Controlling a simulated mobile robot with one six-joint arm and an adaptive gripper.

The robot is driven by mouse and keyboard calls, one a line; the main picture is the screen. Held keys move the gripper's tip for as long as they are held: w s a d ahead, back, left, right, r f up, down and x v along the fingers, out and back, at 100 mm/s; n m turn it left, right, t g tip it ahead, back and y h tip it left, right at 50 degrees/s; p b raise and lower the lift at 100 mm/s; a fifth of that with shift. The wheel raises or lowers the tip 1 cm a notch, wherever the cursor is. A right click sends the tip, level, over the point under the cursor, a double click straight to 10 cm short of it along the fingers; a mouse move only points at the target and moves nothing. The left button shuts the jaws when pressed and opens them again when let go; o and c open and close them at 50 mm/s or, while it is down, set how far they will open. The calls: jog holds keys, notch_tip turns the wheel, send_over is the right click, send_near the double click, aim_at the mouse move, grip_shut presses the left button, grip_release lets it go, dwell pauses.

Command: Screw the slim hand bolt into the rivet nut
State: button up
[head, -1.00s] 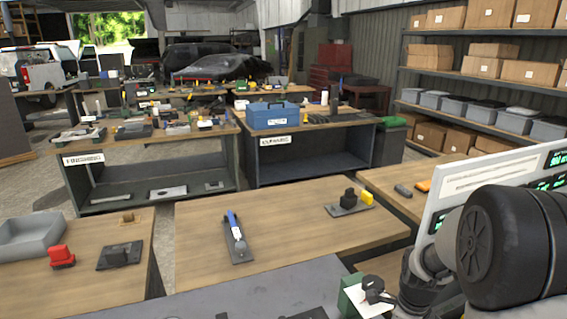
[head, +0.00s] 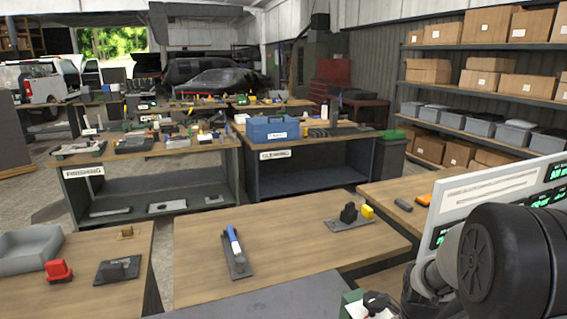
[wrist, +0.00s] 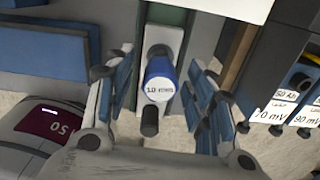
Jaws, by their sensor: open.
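My gripper (wrist: 160,66) is open in the wrist view, with one blue-padded finger on each side of a blue round-ended piece (wrist: 159,88) marked "1.0 mm". The piece stands between the fingers with visible gaps to both, so it is not gripped. I cannot tell whether it is the slim hand bolt. A dark rounded end (wrist: 149,122) shows just below it. In the head view, a blue-handled item (head: 232,238) lies on a dark plate (head: 238,268) on the middle bench. I cannot make out the rivet nut in either view.
In the wrist view, grey units marked in mV (wrist: 285,100) stand at right and a grey device (wrist: 40,130) at lower left. In the head view, a plate with black and yellow parts (head: 352,221) is on the middle bench (head: 290,235), otherwise mostly bare.

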jog(key=shift+r+p, duration=2.8)
jog(key=shift+r, duration=0.8)
jog(key=shift+a+r, duration=0.1)
jog(key=shift+r, duration=0.05)
jog(key=s+a+r+n+t+b, duration=0.1)
jog(key=s+a+r+n+b, duration=0.1)
jog(key=s+a+r+n, duration=0.45)
jog(key=s+a+r+n+t+b, duration=0.15)
jog(key=r+n, duration=0.25)
jog(key=n, duration=0.6)
jog(key=s+a+r+n+t+b, duration=0.2)
jog(key=s+a+n+b, duration=0.1)
jog(key=s+n, duration=0.8)
jog(key=a+n, duration=0.1)
jog(key=n, duration=0.4)
jog(key=shift+s, duration=0.3)
